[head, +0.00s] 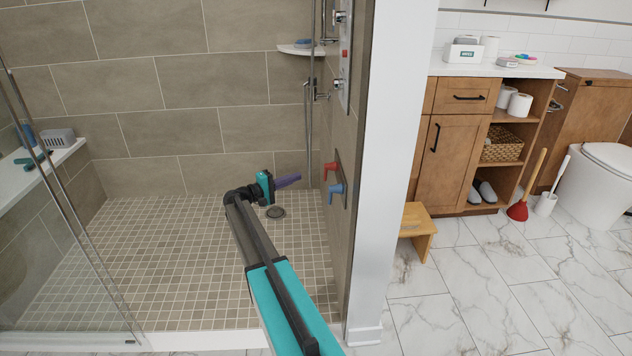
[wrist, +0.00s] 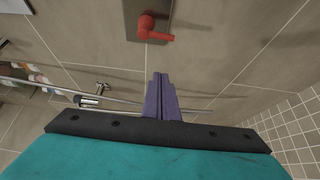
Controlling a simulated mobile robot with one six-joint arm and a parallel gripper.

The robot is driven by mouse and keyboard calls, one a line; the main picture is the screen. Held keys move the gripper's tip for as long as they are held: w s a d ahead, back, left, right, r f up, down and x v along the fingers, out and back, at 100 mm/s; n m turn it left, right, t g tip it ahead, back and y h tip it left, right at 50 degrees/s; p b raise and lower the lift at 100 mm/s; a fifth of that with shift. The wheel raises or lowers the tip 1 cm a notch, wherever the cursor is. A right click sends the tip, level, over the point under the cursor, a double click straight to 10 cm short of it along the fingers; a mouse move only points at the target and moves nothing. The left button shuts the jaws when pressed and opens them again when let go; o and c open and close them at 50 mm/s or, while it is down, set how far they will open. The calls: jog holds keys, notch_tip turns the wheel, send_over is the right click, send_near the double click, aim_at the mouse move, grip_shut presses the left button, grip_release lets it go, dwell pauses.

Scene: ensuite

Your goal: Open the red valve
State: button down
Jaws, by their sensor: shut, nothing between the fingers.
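The red valve (head: 331,167) is a small lever handle on a metal plate on the shower's right wall, just above a blue valve (head: 337,190). In the wrist view the red valve (wrist: 150,28) is at the top centre, its lever pointing right in the picture. My gripper (head: 297,178) has purple fingers that point right toward the wall, a little left of the red valve and apart from it. The fingers also show in the wrist view (wrist: 160,78), shut together and empty, below the valve in the picture.
The white wall end (head: 385,130) stands right of the shower. A glass panel (head: 60,220) is at left, beside a bench (head: 30,170). A metal shower pipe (head: 310,120) runs down near the valves. The tiled shower floor (head: 150,250) is clear.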

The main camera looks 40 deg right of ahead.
dwell(0.3)
jog(key=s+d+b, duration=0.3)
jog(key=s+d, duration=0.2)
jog(key=d, duration=0.3)
jog(key=shift+b, duration=0.3)
dwell(0.6)
jog(key=shift+s, duration=0.1)
jog(key=shift+a, duration=0.25)
jog(key=shift+p, duration=0.4)
